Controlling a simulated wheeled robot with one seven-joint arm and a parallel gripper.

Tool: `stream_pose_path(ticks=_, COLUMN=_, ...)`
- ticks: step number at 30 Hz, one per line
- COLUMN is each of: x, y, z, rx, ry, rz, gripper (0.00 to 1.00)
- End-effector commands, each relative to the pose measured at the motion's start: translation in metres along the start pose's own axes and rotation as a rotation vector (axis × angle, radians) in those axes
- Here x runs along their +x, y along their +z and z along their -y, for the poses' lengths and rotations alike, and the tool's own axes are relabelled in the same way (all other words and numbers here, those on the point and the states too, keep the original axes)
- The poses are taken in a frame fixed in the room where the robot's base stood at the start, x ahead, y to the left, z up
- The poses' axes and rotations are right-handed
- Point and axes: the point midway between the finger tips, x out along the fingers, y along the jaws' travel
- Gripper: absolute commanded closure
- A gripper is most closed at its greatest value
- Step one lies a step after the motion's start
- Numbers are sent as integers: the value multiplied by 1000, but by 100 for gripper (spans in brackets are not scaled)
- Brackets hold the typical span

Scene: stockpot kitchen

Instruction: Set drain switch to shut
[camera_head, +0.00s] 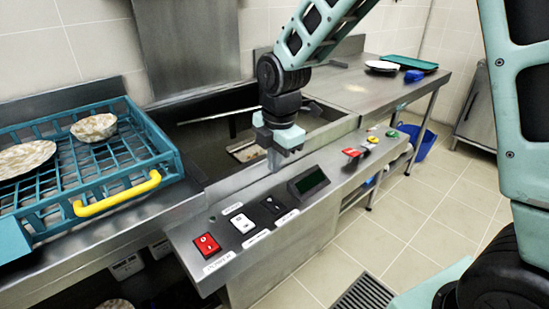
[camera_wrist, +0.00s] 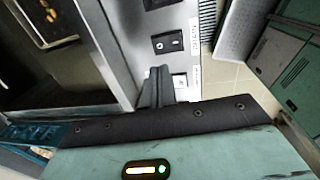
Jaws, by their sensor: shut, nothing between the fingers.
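A sloped metal control panel (camera_head: 236,262) carries a red rocker switch (camera_head: 206,245), a white rocker switch (camera_head: 242,223) and a black rocker switch (camera_head: 272,205), each with a small label. The labels are too small for me to tell which is the drain switch. My gripper (camera_head: 275,160) points down just above the panel's back edge, behind the black switch. In the wrist view, my shut, empty gripper (camera_wrist: 158,85) is close beside the white switch (camera_wrist: 181,79) and partly covers it. The black switch (camera_wrist: 167,42) shows in full above it.
A dark display (camera_head: 308,183) and several coloured buttons (camera_head: 352,152) sit farther along the panel. Behind it is a sunken basin (camera_head: 215,140). A blue rack (camera_head: 158,150) with dishes and a yellow handle (camera_head: 117,194) stands at left. Floor space is clear in front.

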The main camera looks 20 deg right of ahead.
Motion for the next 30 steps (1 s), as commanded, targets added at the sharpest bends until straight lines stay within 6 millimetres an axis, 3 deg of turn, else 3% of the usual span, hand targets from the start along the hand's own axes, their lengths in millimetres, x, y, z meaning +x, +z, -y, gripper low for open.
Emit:
stream_pose_path(ticks=6, x=49, y=-1, z=1, rx=-1, ry=-6, rz=0, gripper=100)
stream_pose_path(ticks=15, x=92, y=0, z=1, rx=0, ry=-2, rz=0, gripper=100)
stream_pose_path(ticks=30, x=101, y=0, z=0, rx=0, ry=-1, rz=0, gripper=100)
